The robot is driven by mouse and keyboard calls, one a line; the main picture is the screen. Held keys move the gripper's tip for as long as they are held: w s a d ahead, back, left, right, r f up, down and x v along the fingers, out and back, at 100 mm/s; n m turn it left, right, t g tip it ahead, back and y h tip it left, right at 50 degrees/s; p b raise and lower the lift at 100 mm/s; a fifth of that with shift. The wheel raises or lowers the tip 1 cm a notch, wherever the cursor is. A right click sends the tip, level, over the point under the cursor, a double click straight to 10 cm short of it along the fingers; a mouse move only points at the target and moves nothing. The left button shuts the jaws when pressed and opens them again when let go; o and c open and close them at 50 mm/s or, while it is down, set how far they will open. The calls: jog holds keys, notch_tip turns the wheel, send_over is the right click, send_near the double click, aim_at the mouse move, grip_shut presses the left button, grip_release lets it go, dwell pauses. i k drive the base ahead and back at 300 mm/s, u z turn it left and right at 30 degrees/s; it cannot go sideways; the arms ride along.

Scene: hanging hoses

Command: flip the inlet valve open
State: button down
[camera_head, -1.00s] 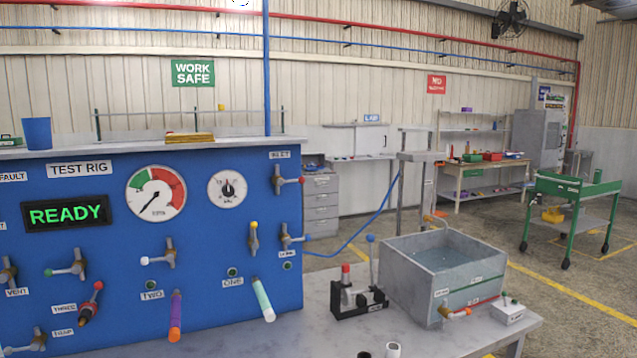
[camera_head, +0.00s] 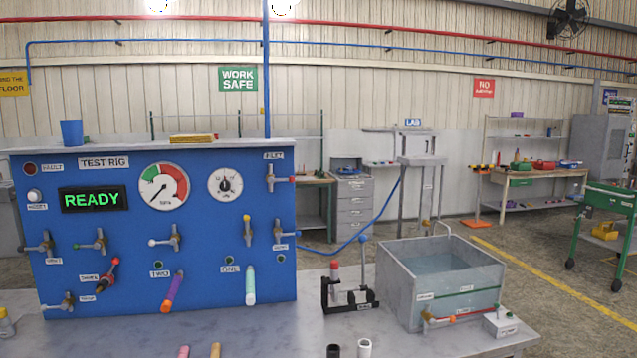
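The blue test rig panel (camera_head: 205,218) stands at left on a grey bench. The valve under the INLET label (camera_head: 274,155), the inlet valve (camera_head: 277,179), is at the panel's upper right corner. My gripper is not in view.
On the bench, a grey water tank (camera_head: 398,292) and a small black lever device (camera_head: 348,300) stand right of the panel. Short tubes lie at the bench front. A blue hose (camera_head: 350,240) runs behind. Open floor lies right of the bench, with a green cart (camera_head: 605,200) beyond.

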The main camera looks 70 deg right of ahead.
aim_at(271, 180)
jog(key=k, duration=0.55)
jog(key=z, duration=1.75)
jog(key=i, duration=1)
jog(key=z, duration=0.15)
